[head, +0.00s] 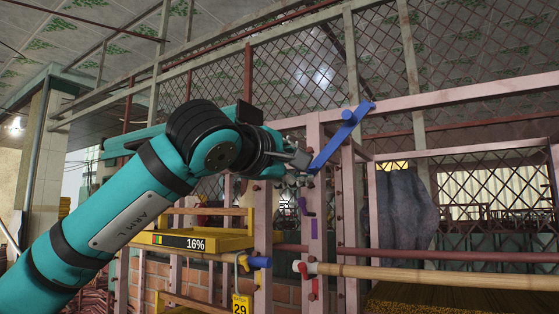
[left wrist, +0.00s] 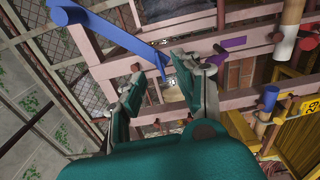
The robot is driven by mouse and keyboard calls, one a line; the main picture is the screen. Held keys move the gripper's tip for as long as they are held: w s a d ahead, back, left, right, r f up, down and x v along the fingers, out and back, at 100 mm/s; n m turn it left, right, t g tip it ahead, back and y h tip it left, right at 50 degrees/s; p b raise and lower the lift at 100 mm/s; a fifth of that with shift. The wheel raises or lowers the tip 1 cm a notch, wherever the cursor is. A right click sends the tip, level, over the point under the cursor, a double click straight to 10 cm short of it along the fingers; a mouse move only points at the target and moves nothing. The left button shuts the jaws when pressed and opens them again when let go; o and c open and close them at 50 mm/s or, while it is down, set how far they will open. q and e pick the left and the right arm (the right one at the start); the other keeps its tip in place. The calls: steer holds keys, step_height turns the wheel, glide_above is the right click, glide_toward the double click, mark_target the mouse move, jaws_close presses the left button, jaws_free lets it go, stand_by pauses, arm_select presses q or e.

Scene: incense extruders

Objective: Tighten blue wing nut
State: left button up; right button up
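A long blue handle (head: 338,142) with a round knob near its upper end is mounted on the pink frame. It slants down and left in the head view; I take it as the blue wing nut. My left gripper (head: 300,163) is at its lower end. In the left wrist view the blue handle (left wrist: 112,35) runs from the upper left toward the space between my left fingertips (left wrist: 168,72). The fingers are spread apart, and I cannot tell whether either touches the handle. My right gripper is not in view.
The pink frame (head: 450,97) has upright posts around the handle. Below are a small purple handle (head: 302,207), a blue cylinder (head: 258,262), a yellow tray (head: 190,240) marked 16%, and a wooden roller (head: 420,273). A grey cloth-like shape (head: 400,220) stands behind.

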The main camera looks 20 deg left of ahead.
arm_select(q)
steer(key=v, duration=0.7)
steer(key=shift+s, duration=0.15)
